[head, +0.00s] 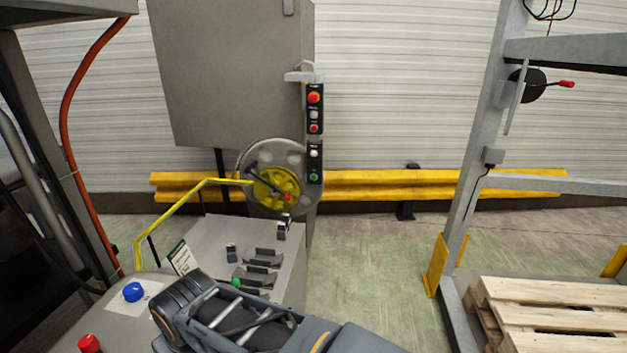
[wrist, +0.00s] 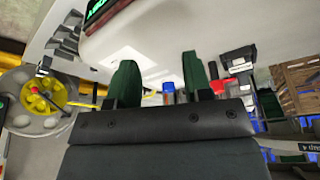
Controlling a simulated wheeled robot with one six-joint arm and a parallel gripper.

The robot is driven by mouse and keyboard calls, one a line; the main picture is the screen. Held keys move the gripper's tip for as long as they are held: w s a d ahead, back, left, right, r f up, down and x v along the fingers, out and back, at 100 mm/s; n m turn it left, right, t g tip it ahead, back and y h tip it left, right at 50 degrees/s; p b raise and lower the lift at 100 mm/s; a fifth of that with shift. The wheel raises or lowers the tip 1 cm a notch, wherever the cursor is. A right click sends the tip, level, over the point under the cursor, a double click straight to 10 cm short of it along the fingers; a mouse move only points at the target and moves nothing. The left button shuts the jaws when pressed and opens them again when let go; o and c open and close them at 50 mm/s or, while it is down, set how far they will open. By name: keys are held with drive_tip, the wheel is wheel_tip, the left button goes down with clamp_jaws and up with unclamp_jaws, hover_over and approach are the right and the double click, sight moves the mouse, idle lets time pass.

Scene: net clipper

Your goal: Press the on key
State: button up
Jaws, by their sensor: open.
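No key can be read as "on" in these frames; the labels are too small. A black upright button panel (head: 314,135) in the head view carries a large orange-red button (head: 314,97), white and red buttons, and a green button (head: 314,177) at its bottom. A blue button (head: 133,291) and a red button (head: 89,343) stand on the grey housing at lower left. My gripper shows in the wrist view (wrist: 160,72) with two dark green fingers apart and nothing visible between them. In the head view my arm covers part of the bottom; the fingers are not clearly seen there.
A wheel with a yellow hub (head: 277,188) stands beside the panel, below a grey cabinet (head: 230,75). A yellow rail (head: 400,184) runs along the wall. A grey post (head: 470,170) and wooden pallets (head: 550,315) are at right. Open floor lies between.

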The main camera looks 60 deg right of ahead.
clamp_jaws()
idle(1.3)
